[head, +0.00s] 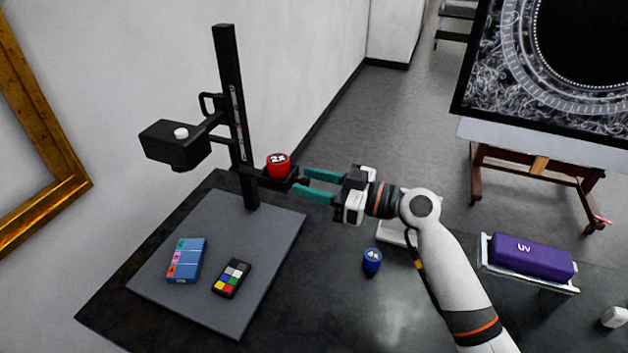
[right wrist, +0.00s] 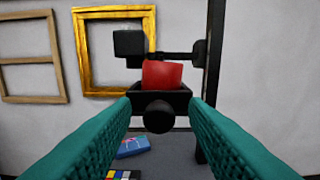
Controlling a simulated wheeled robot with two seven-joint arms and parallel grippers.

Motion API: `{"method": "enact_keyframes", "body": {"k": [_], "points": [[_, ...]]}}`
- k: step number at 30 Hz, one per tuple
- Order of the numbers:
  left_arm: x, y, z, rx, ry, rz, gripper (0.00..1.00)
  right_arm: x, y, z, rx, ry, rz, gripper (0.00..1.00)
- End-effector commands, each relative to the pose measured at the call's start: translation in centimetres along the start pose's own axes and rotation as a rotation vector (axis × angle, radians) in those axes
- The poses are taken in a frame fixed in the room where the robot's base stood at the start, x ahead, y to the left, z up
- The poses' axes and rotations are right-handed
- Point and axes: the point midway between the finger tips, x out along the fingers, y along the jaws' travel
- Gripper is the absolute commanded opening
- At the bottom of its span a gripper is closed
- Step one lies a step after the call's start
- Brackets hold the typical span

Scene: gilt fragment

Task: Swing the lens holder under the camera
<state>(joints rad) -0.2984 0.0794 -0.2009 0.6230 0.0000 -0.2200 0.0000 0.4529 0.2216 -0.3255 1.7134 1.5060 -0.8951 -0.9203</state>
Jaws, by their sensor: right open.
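The black lens holder (head: 268,182) sticks out to the right of the stand's column (head: 232,110), with a red lens marked 2x (head: 278,163) in it. In the right wrist view the holder (right wrist: 137,98) shows with the red lens (right wrist: 163,74) and a round black knob (right wrist: 158,117) facing me. The black camera (head: 178,143) hangs on the column's left, so the holder is not beneath it. My right gripper (head: 300,182) is open, its teal fingers pointing at the holder's outer end. The knob appears between the fingers; contact cannot be told. My left gripper is not in view.
A blue box (head: 187,260) and a colour chart (head: 231,278) lie on the grey baseboard (head: 205,312). A blue 4x lens (head: 372,260) stands on the dark table (head: 330,300). A purple UV case (head: 532,257) sits on a rack at right.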

Motion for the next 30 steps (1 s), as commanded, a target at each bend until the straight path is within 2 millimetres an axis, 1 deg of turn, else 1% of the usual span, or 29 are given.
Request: {"method": "enact_keyframes", "body": {"k": [1,2,6,9,20,26,30], "points": [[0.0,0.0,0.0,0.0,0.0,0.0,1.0,0.0,0.0,0.0,0.0,0.0,0.0,0.4],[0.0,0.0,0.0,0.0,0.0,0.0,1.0,0.0,0.0,0.0,0.0,0.0,0.0,0.37],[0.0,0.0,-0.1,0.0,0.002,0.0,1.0,0.0,0.0,0.0,0.0,0.0,0.0,0.14],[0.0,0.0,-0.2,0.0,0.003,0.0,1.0,0.0,0.0,0.0,0.0,0.0,0.0,0.0],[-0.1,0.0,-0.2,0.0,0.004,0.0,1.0,0.0,0.2,0.1,0.002,-0.001,-0.009,0.0],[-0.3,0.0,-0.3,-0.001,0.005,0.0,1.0,0.0,1.0,0.1,0.0,-0.001,-0.052,0.0],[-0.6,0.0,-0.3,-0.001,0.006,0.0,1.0,0.0,1.9,0.1,0.0,-0.002,-0.105,0.0]]}}
